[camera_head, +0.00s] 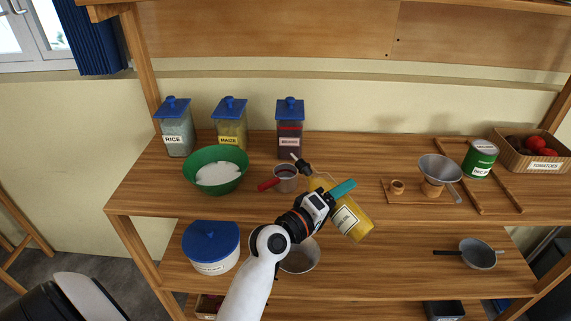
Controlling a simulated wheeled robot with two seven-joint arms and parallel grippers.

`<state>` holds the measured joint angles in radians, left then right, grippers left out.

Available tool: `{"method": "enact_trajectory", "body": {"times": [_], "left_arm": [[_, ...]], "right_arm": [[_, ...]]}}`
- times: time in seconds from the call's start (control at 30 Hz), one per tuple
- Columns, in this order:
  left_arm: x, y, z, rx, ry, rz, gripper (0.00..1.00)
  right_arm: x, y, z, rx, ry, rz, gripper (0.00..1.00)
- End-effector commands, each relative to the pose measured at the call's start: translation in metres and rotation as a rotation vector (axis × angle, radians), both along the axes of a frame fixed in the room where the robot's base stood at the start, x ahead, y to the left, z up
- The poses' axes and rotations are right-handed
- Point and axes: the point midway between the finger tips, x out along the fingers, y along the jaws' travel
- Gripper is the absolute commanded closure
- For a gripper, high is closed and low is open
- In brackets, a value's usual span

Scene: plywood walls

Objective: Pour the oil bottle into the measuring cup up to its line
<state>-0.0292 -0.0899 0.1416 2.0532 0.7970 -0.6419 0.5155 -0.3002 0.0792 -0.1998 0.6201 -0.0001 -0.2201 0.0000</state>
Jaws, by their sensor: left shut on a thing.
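The oil bottle (347,219) is yellow with a white label and a dark spout. My left gripper (330,196) is shut on it, above the front part of the shelf top. The bottle is tilted, with its spout up and left, near the measuring cup's rim. The measuring cup (286,181) is a small grey cup with a red handle, standing on the shelf top left of the bottle. Its line and the level inside are too small to tell. No stream of oil is visible. My right gripper is not in view.
A green bowl (190,176) of white contents stands left of the cup. Behind are jars labelled rice (178,139), maize (231,134) and beans (290,120). At right are a funnel (440,168) on a stand, a green can (480,158) and a tomato crate (511,158).

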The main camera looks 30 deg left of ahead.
Motion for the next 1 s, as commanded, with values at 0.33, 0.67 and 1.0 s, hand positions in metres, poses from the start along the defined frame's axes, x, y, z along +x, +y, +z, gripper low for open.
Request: {"method": "enact_trajectory", "body": {"times": [0.33, 0.67, 1.0], "left_arm": [[0.0003, 0.0011, 0.0016, -0.019, 0.001, 0.001, 0.84], [0.0006, 0.0019, 0.001, -0.038, 0.007, 0.001, 0.84], [0.001, 0.0027, 0.0004, -0.056, 0.012, 0.001, 0.84]], "right_arm": [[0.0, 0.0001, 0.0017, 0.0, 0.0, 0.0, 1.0], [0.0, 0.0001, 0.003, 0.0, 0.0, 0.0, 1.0], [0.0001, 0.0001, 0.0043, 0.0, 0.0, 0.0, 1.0]]}}
